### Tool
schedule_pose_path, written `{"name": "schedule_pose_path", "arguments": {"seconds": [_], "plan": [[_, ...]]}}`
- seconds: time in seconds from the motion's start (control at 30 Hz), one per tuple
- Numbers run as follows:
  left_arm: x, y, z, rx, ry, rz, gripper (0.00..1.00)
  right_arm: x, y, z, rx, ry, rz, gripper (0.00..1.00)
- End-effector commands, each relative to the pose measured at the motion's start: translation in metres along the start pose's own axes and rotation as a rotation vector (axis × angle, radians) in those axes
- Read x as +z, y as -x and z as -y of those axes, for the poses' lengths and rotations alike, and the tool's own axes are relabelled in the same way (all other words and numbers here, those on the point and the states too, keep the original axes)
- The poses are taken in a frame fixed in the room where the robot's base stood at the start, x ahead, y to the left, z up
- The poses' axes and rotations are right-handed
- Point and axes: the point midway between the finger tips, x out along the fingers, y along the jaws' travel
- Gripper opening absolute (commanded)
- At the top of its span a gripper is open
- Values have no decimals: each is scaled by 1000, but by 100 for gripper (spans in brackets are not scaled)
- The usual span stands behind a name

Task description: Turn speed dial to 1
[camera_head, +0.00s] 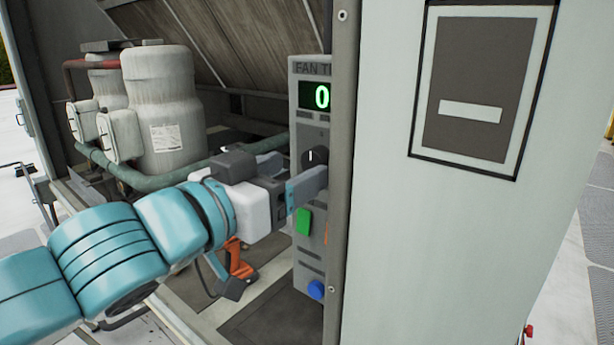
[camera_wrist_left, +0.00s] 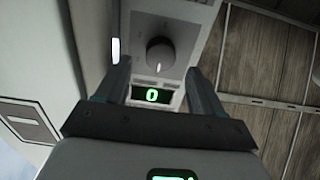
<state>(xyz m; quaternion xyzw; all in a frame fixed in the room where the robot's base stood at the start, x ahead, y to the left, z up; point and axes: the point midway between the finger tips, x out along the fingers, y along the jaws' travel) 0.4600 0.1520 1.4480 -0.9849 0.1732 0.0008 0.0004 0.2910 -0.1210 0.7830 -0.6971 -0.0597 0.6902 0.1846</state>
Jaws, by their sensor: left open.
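The speed dial (camera_head: 309,157) is a dark round knob with a white pointer mark on the grey fan panel (camera_head: 310,259). In the head view the pointer is upright, and the green display (camera_head: 320,96) above reads 0. The dial (camera_wrist_left: 160,54) and the display (camera_wrist_left: 152,95) also show in the left wrist view, where the picture is turned over. My left gripper (camera_head: 290,172) is open in front of the panel, its fingers on either side of the dial in the wrist view (camera_wrist_left: 160,82). Contact with the dial cannot be told. My right gripper is out of view.
A green button (camera_head: 303,222) and a blue knob (camera_head: 316,290) sit lower on the panel. A cabinet door (camera_head: 385,240) stands close on the right and covers the panel's right edge. Behind my arm are white tanks (camera_head: 162,110) and an orange-handled tool (camera_head: 237,259).

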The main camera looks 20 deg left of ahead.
Motion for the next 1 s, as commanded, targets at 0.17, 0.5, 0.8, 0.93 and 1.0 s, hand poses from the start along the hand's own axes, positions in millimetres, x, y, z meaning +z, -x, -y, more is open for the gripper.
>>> {"name": "schedule_pose_path", "arguments": {"seconds": [0.17,0.5,0.8,0.93,1.0], "plan": [[0,-29,0,1,1,1,68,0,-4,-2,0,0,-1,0],[-1,-39,0,0,1,0,68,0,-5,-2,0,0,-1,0],[-1,-39,0,0,1,0,13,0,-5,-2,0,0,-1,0],[-1,-39,0,0,-3,0,13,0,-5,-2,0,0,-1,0],[-1,-39,0,0,-12,0,13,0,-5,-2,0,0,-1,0]]}}
